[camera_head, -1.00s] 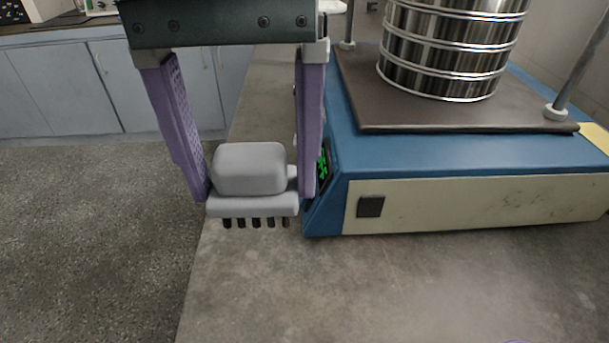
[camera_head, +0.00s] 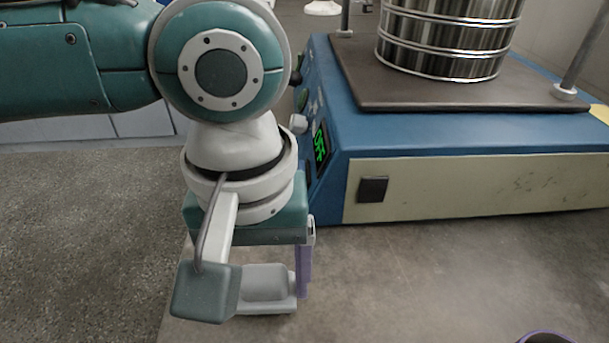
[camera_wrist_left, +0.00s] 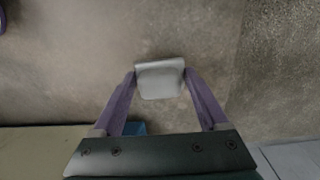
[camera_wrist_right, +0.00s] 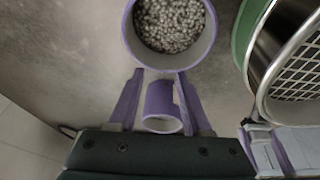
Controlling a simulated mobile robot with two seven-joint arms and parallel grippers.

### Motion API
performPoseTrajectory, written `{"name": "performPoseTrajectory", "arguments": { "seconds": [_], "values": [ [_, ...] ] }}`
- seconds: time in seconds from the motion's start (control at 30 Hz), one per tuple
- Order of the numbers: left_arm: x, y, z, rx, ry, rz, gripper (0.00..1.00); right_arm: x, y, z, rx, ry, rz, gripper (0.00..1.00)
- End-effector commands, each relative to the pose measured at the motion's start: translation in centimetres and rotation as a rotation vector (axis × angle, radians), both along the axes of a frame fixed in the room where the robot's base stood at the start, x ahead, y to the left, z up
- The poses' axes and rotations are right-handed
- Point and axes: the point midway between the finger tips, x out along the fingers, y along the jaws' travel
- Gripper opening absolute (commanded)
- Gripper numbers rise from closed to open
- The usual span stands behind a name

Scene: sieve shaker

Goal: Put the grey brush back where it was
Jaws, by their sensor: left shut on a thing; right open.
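The grey brush (camera_head: 267,281) is low over the left edge of the bench, in front of the blue shaker. Its bristles do not show, and I cannot tell whether it touches the bench. My left gripper (camera_head: 272,284) points down and is shut on the brush, mostly hidden by my wrist. In the left wrist view, the brush's grey top (camera_wrist_left: 160,80) lies between both purple fingertips (camera_wrist_left: 160,75). My right gripper (camera_wrist_right: 160,92) is open, with its fingers either side of a purple cylindrical part (camera_wrist_right: 161,103).
The blue shaker (camera_head: 335,188) with a steel sieve stack (camera_head: 445,40) stands behind the brush. A purple-rimmed container of pellets (camera_wrist_right: 170,25) lies ahead of my right gripper, with a mesh sieve (camera_wrist_right: 300,70) to its right. The bench front (camera_head: 420,280) is mostly clear.

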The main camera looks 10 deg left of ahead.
Motion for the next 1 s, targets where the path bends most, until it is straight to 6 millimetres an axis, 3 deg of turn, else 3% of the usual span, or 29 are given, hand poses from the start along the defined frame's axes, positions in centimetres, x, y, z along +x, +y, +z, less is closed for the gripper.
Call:
{"name": "performPoseTrajectory", "arguments": {
  "seconds": [0.27,0.3,0.5,0.8,1.0],
  "values": [
    [0.0,0.0,-0.2,-0.001,0.0,-0.001,0.25,0.0,0.0,0.1,0.0,0.0,0.0,0.49],
    [0.0,0.0,-0.2,-0.001,0.0,-0.001,0.79,0.0,0.0,0.1,0.0,0.0,0.0,0.49],
    [0.0,0.0,-0.2,-0.001,0.0,-0.001,1.0,0.0,0.0,0.1,0.0,0.0,0.0,0.49],
    [0.0,0.0,0.2,-0.001,-0.001,0.0,1.0,0.0,0.0,0.1,0.0,0.0,0.0,0.49],
    [0.1,-0.1,3.9,-0.003,-0.003,-0.002,1.0,0.0,0.0,1.4,0.0,0.0,0.0,0.49]
  ]
}}
